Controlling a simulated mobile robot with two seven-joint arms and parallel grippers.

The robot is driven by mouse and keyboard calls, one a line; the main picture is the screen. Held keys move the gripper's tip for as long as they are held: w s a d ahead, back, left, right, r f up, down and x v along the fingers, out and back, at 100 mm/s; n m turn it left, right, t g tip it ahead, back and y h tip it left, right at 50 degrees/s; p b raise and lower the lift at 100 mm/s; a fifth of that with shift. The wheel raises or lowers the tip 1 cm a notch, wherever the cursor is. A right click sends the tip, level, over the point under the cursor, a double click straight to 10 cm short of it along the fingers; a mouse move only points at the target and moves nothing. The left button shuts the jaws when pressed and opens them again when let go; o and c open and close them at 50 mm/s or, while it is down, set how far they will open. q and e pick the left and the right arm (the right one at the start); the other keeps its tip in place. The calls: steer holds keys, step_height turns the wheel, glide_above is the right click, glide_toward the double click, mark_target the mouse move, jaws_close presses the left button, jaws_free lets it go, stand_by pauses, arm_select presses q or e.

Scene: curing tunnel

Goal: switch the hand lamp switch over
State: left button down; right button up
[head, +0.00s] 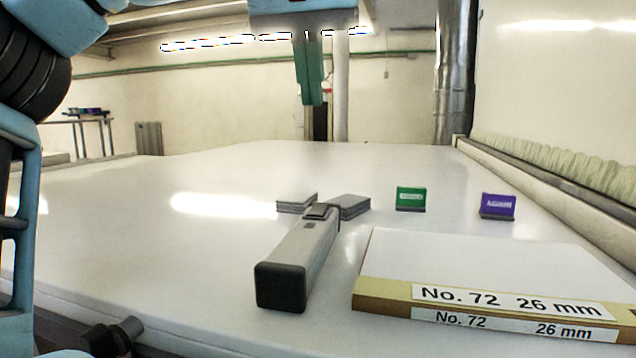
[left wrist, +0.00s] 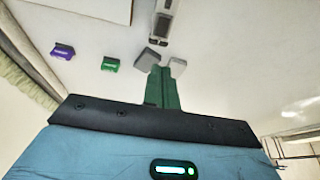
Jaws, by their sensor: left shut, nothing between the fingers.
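The hand lamp (head: 302,252) lies on the white table, a long grey body with a black end cap towards me. A dark raised part that looks like its switch (head: 318,211) sits on top near the far end; its position is too small to tell. In the left wrist view, the lamp (left wrist: 166,8) shows at the top, partly cut off. My left gripper (head: 312,103) has green fingers, shut and empty, pointing down above and beyond the lamp, apart from it. Its fingertips also show in the left wrist view (left wrist: 161,68). My right gripper is not in view.
Grey blocks (head: 297,202) (head: 350,206) stand on both sides of the lamp's far end. A green sign (head: 411,198) and a purple sign (head: 498,206) stand to the right. A board labelled No. 72 (head: 480,270) lies near right. The table's left side is clear.

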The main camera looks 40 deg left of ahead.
arm_select(q)
glide_above(317, 206)
steer(key=f, duration=1.1)
steer(key=shift+s+d+f, duration=0.15)
steer(key=shift+s+f, duration=0.05)
steer(key=shift+f, duration=0.05)
steer(key=shift+x, duration=0.85)
steer(key=shift+s+d, duration=0.1)
